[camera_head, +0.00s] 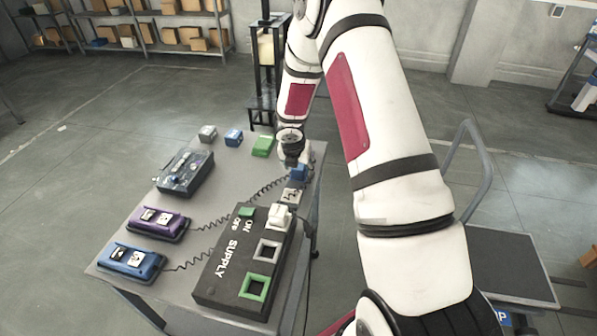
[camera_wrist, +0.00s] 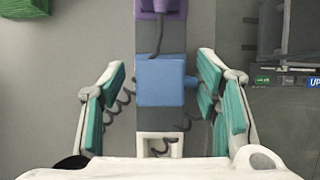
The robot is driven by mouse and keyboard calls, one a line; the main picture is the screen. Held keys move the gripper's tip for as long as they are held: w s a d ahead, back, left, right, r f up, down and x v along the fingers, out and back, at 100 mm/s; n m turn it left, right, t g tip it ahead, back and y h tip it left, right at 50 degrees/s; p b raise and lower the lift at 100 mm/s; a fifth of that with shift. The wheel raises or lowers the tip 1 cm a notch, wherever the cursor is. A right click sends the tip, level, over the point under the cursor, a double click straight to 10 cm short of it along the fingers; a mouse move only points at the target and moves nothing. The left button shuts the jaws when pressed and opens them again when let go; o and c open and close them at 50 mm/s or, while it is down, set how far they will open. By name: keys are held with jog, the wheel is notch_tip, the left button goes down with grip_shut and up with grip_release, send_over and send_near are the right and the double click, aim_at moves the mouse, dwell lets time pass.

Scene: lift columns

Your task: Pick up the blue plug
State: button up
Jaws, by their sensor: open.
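A blue plug (camera_head: 299,173) sits near the right edge of the grey table, just below my gripper (camera_head: 291,158). In the wrist view the blue plug (camera_wrist: 165,82) lies between the two teal-padded fingers of my gripper (camera_wrist: 160,75). The fingers are open, with a gap showing on the plug's left side; its small right-hand knob is close to the right finger. A dark coiled cord passes by the plug. In the head view my gripper partly hides the area around the plug.
Blue (camera_head: 133,259) and purple (camera_head: 158,221) devices lie left. Grey (camera_head: 207,133), blue (camera_head: 233,137) and green (camera_head: 262,146) blocks line the back. A cart (camera_head: 505,265) stands right.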

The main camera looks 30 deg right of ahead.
aim_at(299, 167)
jog(key=c, duration=1.2)
jog(key=shift+o, duration=0.2)
jog(key=shift+r, duration=0.15)
jog(key=shift+r, duration=0.55)
jog(key=shift+d+v, duration=0.25)
jog(key=shift+v, duration=0.95)
jog(key=s+a+b, duration=0.1)
jog(key=s+b, duration=0.2)
jog(key=s, duration=0.4)
jog(key=s+a+r+b, duration=0.1)
jog(key=s+b, duration=0.3)
jog(key=s, duration=0.4)
jog(key=shift+a+r, duration=0.25)
jog(key=shift+a, duration=0.55)
